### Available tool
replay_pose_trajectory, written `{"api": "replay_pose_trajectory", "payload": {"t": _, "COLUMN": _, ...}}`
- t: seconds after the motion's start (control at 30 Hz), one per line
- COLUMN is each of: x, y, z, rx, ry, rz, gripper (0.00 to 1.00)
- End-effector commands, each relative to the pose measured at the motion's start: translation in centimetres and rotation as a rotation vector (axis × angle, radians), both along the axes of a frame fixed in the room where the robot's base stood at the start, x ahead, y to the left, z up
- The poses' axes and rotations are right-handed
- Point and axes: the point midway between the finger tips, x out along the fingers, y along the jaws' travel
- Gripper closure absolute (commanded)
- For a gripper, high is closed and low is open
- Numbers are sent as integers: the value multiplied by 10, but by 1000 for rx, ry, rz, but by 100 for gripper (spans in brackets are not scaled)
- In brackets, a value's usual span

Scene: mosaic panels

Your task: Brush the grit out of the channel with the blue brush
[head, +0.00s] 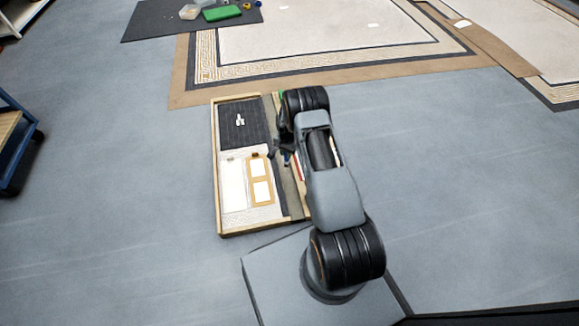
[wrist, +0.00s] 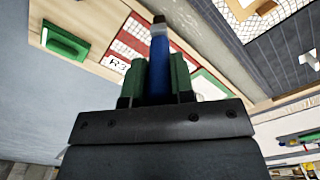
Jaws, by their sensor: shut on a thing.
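My gripper (wrist: 160,78) is shut on the blue brush (wrist: 159,50), with a green fingertip on each side of the handle. The brush's metal collar and dark tip point away from the gripper. In the head view my gripper (head: 281,151) is over the right part of the wooden tray (head: 216,185), and the brush is mostly hidden there. A long grey strip (head: 294,206), which looks like the channel, runs along the tray; it also shows in the wrist view (wrist: 215,42), right of the brush tip. I cannot make out grit. Whether the tip touches anything is unclear.
The tray also holds a dark panel (head: 238,138), a white panel (head: 233,188) and a tan frame (head: 260,166). In the wrist view a green block (wrist: 65,40) lies left of a red-and-white label (wrist: 120,58). Mosaic panels (head: 300,38) lie behind.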

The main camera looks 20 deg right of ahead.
Motion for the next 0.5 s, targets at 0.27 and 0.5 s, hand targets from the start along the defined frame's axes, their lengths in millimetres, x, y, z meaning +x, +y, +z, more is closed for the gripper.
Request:
{"api": "replay_pose_trajectory", "payload": {"t": 0.27, "x": -1, "y": -12, "z": -60, "rx": 0, "ry": -1, "rz": -114, "gripper": 100}}
{"api": "replay_pose_trajectory", "payload": {"t": 0.5, "x": -1, "y": -14, "z": -71, "rx": 0, "ry": -1, "rz": -130, "gripper": 100}}
